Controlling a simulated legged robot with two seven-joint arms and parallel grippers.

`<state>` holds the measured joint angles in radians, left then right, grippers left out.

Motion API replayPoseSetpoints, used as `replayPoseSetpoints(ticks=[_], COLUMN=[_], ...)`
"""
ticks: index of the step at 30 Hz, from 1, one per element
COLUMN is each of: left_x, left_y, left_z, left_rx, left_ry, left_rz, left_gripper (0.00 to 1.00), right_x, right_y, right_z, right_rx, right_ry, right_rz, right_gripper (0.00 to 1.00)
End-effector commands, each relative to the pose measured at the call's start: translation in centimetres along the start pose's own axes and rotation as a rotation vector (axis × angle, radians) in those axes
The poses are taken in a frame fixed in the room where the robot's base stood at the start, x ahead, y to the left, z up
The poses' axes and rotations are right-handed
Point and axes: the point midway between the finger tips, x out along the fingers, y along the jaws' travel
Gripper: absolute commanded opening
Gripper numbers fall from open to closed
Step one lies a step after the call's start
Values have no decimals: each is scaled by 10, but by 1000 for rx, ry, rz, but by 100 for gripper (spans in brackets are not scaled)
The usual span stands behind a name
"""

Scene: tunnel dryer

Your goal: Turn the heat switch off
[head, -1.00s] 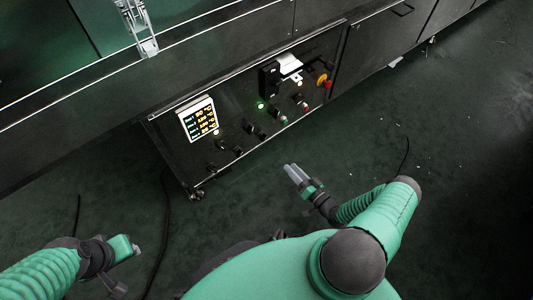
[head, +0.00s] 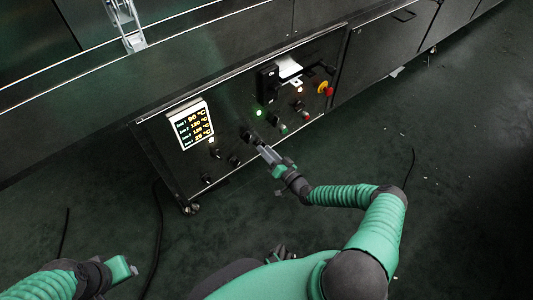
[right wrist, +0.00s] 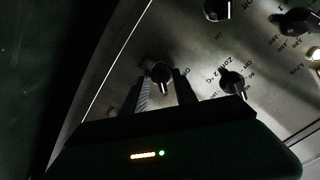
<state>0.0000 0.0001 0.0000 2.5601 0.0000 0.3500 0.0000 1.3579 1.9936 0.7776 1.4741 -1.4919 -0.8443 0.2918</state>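The dark control panel (head: 180,165) carries several black rotary knobs; I cannot tell from the labels which is the heat switch. My right gripper (head: 262,149) reaches the panel's lower middle, its fingertips close to a black knob (head: 246,135). In the right wrist view, the right gripper (right wrist: 162,90) has its fingers apart, with a black knob (right wrist: 159,73) between and just beyond their tips. Contact cannot be made out. Another knob (right wrist: 232,82) sits right of the fingers. My left gripper (head: 121,270) is at lower left, away from the panel; its fingers are not clear.
A lit temperature display (head: 190,125) is left of the knobs. A green light (head: 259,113), a black main switch (head: 267,84) and a yellow-and-red emergency button (head: 323,88) are on the panel. A cable (head: 157,235) lies on the floor. The floor at right is mostly clear.

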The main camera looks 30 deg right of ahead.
Motion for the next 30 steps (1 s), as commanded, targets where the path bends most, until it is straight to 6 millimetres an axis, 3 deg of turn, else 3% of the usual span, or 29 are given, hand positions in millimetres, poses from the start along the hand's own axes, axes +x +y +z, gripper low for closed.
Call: replayPoseSetpoints(ticks=[4, 12, 30], left_x=[-1, -1, -5], left_y=[0, 0, 0], left_z=[0, 0, -1], left_rx=[0, 0, 0], left_ry=[0, 0, 0], left_rz=[0, 0, 0], left_gripper=[36, 36, 36], right_x=[0, -1, -1], right_y=[0, 0, 0], right_z=[0, 0, 0], right_rx=[0, 0, -79], right_ry=[0, 0, -5], right_rz=[0, 0, 1], right_gripper=[32, 0, 0])
